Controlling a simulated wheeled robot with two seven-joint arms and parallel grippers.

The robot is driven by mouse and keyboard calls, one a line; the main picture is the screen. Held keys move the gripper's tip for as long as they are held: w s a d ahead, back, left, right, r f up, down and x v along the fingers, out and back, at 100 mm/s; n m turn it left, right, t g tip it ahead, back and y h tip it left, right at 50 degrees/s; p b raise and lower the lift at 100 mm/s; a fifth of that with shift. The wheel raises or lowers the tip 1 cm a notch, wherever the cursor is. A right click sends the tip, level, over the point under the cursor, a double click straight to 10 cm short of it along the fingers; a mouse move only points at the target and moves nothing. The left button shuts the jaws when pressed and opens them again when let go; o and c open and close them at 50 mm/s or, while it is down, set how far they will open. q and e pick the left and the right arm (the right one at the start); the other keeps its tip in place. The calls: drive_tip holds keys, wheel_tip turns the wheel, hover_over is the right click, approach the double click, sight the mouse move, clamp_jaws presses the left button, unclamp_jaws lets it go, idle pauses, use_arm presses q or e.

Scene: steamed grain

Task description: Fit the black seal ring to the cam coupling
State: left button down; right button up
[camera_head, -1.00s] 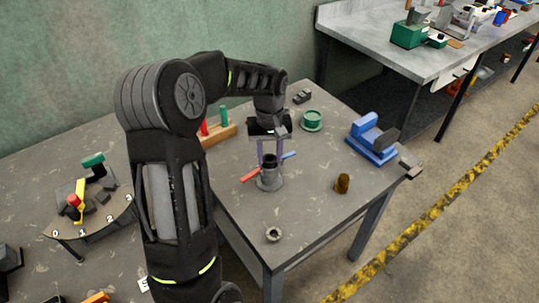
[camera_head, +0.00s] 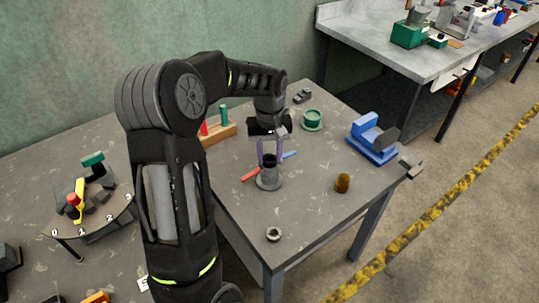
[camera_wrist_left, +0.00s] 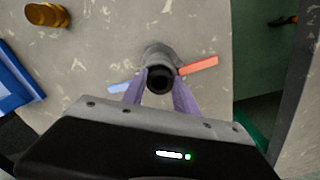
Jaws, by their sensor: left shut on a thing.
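The cam coupling (camera_head: 268,183) stands upright on the table as a grey cylinder with a wider base. It has one red arm (camera_head: 250,174) and one blue arm (camera_head: 289,155), spread to opposite sides. My left gripper (camera_head: 269,158) points down over it, its purple fingers shut on the black seal ring (camera_wrist_left: 159,80). The ring is at the coupling's top mouth. I cannot tell whether it is seated or just above. In the left wrist view the coupling (camera_wrist_left: 158,52) shows behind the ring, with the red arm (camera_wrist_left: 198,65) and the blue arm (camera_wrist_left: 120,87).
A small grey ring-shaped part (camera_head: 273,234) lies near the front edge. A green round part (camera_head: 312,119) and a wooden block with pegs (camera_head: 219,134) stand farther back.

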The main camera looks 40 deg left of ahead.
sight(270, 159)
use_arm(q)
drive_tip(key=shift+r, duration=0.25)
idle(0.4)
drive_tip(key=c, duration=0.9)
unclamp_jaws()
wheel_tip(270, 159, up, 8)
drive_tip(key=shift+f+b, duration=0.1)
drive_tip(key=shift+b, duration=0.2)
idle(0.5)
